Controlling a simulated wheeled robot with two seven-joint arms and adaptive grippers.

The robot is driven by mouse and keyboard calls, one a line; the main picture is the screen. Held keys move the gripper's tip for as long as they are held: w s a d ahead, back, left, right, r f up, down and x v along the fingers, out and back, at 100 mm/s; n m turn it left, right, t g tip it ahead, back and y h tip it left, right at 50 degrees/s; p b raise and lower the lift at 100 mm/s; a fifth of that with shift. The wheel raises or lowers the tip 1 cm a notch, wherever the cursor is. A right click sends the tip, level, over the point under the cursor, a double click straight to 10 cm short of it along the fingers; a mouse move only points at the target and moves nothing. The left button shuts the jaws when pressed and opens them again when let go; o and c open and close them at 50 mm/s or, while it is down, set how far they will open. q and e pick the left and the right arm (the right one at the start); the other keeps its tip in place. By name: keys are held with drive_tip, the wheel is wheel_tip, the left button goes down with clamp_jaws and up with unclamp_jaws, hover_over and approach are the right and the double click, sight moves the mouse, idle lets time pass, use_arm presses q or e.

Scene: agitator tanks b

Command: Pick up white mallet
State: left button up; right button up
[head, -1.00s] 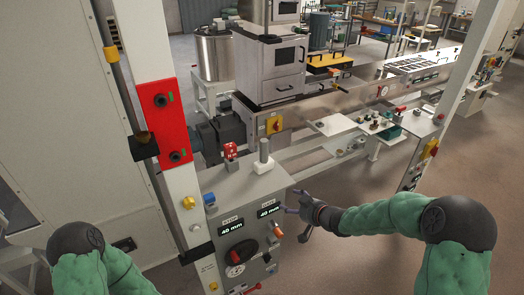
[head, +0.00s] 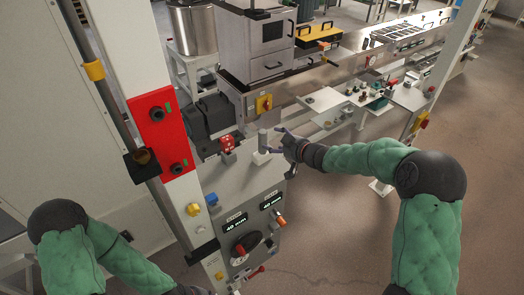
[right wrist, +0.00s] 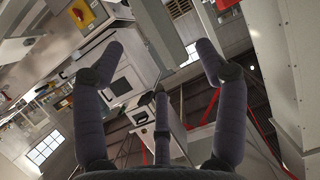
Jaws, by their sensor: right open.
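The white mallet (head: 262,157) stands upright on the grey top of the control cabinet, its white head down and its grey cylindrical handle (head: 264,139) up. My right gripper (head: 279,141) is just to the right of the handle in the head view, open and with nothing held. In the right wrist view my fingers are spread wide, and a grey bar (right wrist: 159,25) that appears to be the handle shows between and beyond them. Whether a finger touches it I cannot tell.
A red knob block (head: 227,145) stands on the cabinet left of the mallet. A white post with a red plate (head: 158,115) rises at the left. Behind are a motor (head: 208,115) and a tall grey machine. The floor at right is clear.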

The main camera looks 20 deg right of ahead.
sight(264, 138)
drive_tip(key=p+x, duration=0.1)
drive_tip(key=x, duration=0.6)
drive_tip(key=shift+w+a+f, duration=0.1)
drive_tip(key=shift+w+f, duration=0.15)
drive_tip(key=shift+w, duration=0.1)
drive_tip(key=shift+s, duration=0.1)
drive_tip(key=shift+c, duration=0.9)
clamp_jaws()
drive_tip(key=shift+r, duration=0.1)
